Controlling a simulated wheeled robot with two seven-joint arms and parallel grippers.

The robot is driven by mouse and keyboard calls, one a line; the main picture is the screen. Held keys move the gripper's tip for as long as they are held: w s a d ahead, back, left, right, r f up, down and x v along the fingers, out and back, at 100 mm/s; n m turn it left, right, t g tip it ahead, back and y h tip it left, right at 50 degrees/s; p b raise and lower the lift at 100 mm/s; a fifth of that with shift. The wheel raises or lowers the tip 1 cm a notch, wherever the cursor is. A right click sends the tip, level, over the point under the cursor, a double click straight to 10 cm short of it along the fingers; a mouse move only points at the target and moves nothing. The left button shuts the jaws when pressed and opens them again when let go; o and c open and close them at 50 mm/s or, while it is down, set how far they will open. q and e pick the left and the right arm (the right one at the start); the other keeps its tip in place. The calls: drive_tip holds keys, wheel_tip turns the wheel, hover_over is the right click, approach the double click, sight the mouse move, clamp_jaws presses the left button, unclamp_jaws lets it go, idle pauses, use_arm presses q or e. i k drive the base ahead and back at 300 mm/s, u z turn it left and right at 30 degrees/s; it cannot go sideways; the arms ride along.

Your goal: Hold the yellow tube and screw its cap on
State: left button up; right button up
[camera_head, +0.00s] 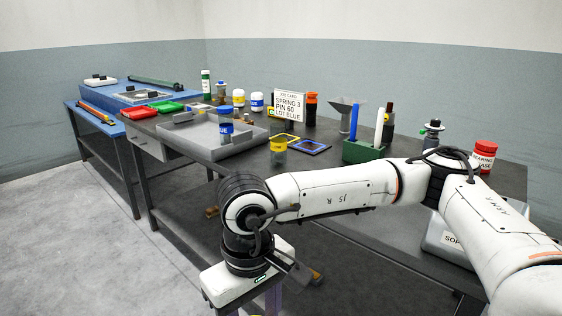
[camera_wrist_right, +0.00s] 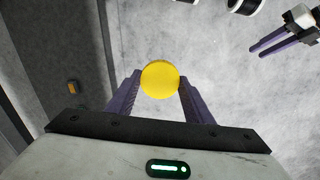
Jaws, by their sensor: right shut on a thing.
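In the head view this gripper (camera_head: 259,308) points down at the bottom, in front of the table and away from the tube; the cap is hidden there. My left gripper (camera_wrist_right: 278,42) shows at the upper right of the wrist view, fingers apart with nothing visible between them.
A grey tray (camera_head: 200,140) with a blue-capped tube (camera_head: 226,121) lies left of the yellow tube. A green holder (camera_head: 366,151) and a sign (camera_head: 289,105) stand nearby. My right arm crosses the table's front.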

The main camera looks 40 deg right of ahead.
sight(279, 131)
drive_tip(key=z, duration=1.1)
